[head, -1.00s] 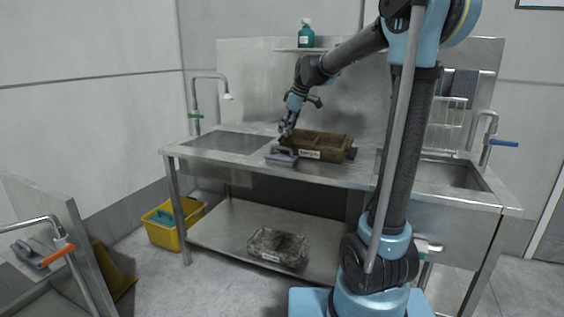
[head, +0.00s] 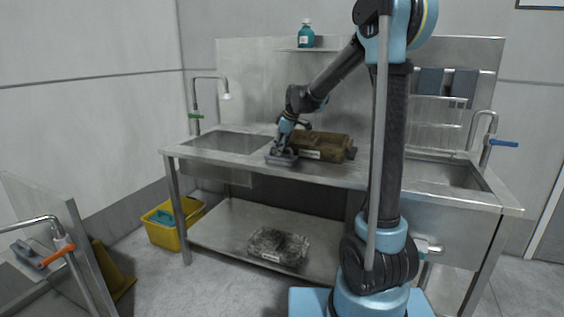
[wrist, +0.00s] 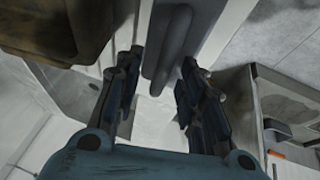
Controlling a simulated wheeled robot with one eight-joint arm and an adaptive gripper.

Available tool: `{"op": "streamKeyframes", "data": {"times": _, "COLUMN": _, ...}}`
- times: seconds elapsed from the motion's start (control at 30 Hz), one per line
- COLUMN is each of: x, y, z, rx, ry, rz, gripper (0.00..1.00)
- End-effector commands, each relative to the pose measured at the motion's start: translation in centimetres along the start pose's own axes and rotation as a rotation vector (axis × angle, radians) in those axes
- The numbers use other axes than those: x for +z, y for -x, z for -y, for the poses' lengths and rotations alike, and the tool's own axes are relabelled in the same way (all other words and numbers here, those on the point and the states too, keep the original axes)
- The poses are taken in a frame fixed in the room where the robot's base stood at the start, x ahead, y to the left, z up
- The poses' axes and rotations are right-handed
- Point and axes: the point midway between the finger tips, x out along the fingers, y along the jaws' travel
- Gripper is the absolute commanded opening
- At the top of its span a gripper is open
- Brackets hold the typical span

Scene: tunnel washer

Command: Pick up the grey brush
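A grey brush (head: 281,160) lies at the front edge of the steel table, left of the brown crate. In the wrist view, its long grey handle (wrist: 170,45) runs lengthwise between the fingertips. My gripper (head: 284,150) points down just over the brush and partly hides it in the head view. In the wrist view my gripper (wrist: 160,62) is open, with one finger on each side of the handle and gaps showing between. I cannot tell how far the fingertips reach down beside the handle.
The brown crate (head: 322,155) stands close right of my gripper and also shows in the wrist view (wrist: 45,30). A left basin (head: 230,143) and right basin (head: 440,175) flank it. Another grey tool (head: 28,255) lies at far left. A grey crate (head: 278,262) is on the lower shelf.

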Motion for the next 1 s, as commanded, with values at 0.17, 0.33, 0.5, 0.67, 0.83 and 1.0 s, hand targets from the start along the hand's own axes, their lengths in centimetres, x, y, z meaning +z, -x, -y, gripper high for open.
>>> {"op": "streamKeyframes", "data": {"times": 0.17, "x": 0.0, "y": -0.1, "z": 0.0, "rx": 0.0, "ry": 0.0, "rz": 0.0, "gripper": 0.36}}
{"op": "streamKeyframes", "data": {"times": 0.33, "x": 0.0, "y": -0.1, "z": 0.0, "rx": 0.0, "ry": 0.0, "rz": 0.0, "gripper": 0.12}}
{"op": "streamKeyframes", "data": {"times": 0.5, "x": 0.0, "y": -0.1, "z": 0.0, "rx": 0.0, "ry": 0.0, "rz": 0.0, "gripper": 0.0}}
{"op": "streamKeyframes", "data": {"times": 0.67, "x": 0.0, "y": -0.1, "z": 0.0, "rx": 0.0, "ry": 0.0, "rz": 0.0, "gripper": 0.0}}
{"op": "streamKeyframes", "data": {"times": 0.83, "x": -0.2, "y": 0.3, "z": -0.1, "rx": 0.0, "ry": 0.001, "rz": 0.0, "gripper": 0.0}}
{"op": "streamKeyframes", "data": {"times": 1.0, "x": -0.9, "y": 2.3, "z": -0.4, "rx": 0.0, "ry": 0.0, "rz": 0.0, "gripper": 0.0}}
